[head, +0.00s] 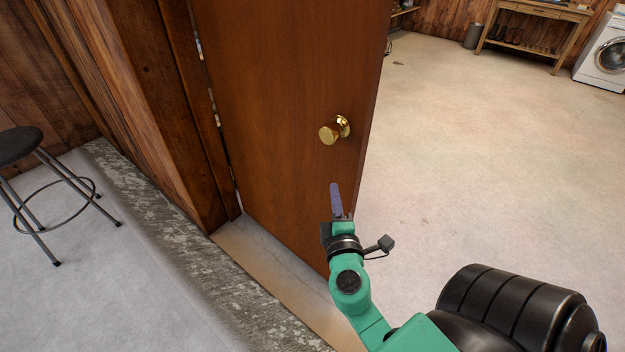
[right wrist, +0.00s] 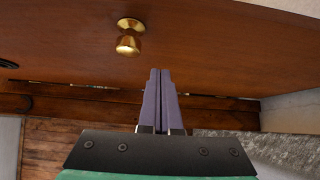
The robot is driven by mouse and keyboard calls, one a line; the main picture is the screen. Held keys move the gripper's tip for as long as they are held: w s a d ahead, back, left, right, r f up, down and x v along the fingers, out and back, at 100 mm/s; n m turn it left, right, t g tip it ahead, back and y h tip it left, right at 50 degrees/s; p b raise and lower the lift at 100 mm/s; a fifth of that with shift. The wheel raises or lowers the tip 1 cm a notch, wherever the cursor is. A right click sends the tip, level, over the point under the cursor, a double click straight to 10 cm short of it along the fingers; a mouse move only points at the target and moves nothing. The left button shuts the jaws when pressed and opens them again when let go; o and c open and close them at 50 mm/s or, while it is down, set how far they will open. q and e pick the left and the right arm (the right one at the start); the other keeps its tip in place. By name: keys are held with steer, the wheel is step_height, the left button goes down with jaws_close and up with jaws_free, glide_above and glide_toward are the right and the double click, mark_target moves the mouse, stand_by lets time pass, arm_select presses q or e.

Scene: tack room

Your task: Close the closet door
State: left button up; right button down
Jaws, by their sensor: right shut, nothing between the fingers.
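The closet door (head: 282,88) is a brown wooden door standing open on hinges at its left edge, beside the wooden frame (head: 182,120). Its round brass knob (head: 333,130) is on the right part of the door and also shows in the right wrist view (right wrist: 129,38). My right gripper (head: 334,186) is shut and empty, just below the knob in the head view. In the right wrist view its purple fingers (right wrist: 158,72) lie together and point toward the door, to the right of the knob. Whether the fingertips touch the door I cannot tell. My left gripper is not in view.
A stool (head: 18,146) with a dark seat stands at the far left. A stone-like sill (head: 200,262) runs along the floor below the frame. A wooden table (head: 535,18), a bin (head: 473,36) and a white washing machine (head: 606,56) stand far back right. The floor between is clear.

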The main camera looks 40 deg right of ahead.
steer(key=p, duration=0.4)
glide_toward(340, 147)
steer(key=w, duration=0.4)
steer(key=shift+w+d, duration=0.2)
steer(key=shift+d, duration=0.35)
steer(key=shift+w+d, duration=0.2)
steer(key=shift+d, duration=0.75)
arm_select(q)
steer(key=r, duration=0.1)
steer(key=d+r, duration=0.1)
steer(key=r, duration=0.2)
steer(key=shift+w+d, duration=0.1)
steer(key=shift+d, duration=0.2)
arm_select(e)
steer(key=shift+w, duration=0.1)
